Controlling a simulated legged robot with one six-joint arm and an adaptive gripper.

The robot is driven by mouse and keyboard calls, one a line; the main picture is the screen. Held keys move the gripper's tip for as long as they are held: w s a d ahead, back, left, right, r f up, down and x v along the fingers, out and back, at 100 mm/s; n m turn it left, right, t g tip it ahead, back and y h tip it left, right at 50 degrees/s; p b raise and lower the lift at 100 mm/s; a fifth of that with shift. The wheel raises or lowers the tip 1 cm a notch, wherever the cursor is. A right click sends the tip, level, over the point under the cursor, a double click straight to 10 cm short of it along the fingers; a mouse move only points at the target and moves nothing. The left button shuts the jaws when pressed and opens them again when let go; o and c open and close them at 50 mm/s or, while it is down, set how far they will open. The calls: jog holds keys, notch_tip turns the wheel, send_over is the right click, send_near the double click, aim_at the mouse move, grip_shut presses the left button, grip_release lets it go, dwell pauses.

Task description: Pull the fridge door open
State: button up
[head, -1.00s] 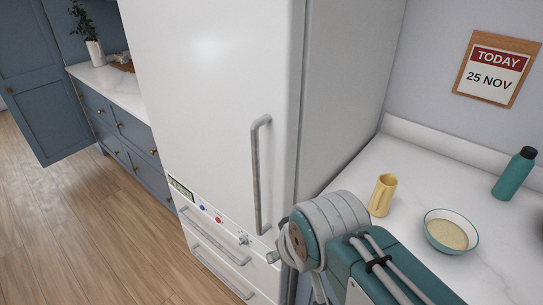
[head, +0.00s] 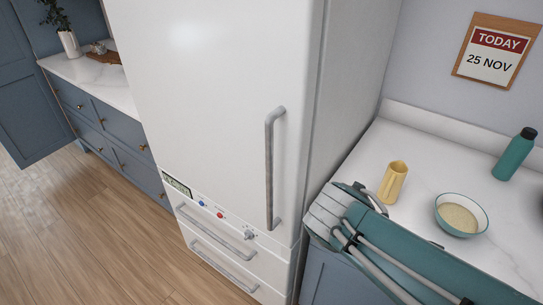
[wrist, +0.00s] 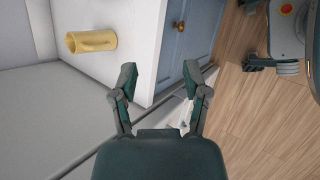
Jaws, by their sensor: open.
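The white fridge door (head: 215,95) is shut in the head view. Its long grey vertical handle (head: 270,170) is on the door's right side, and nothing touches it. My arm reaches in from the lower right of the head view, but my gripper's fingers do not show there. In the wrist view my gripper (wrist: 162,85) is open and empty, with its fingers spread apart. The fridge handle cannot be made out in the wrist view.
Drawer handles (head: 213,233) run below the door. On the right counter (head: 415,160) stand a yellow jug (head: 393,182), a bowl (head: 461,214) and a teal bottle (head: 514,154). The wooden floor (head: 90,220) in front of the fridge is clear.

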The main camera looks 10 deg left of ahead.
jog(key=w+a+r+n+t+h, duration=0.2)
jog(key=w+a+n+t, duration=0.35)
jog(key=a+n, duration=0.5)
jog(key=n+t+y, duration=0.5)
jog(key=n+t, duration=0.2)
jog(key=n, duration=0.2)
send_near(267, 160)
jog(key=x, duration=1.1)
grip_shut()
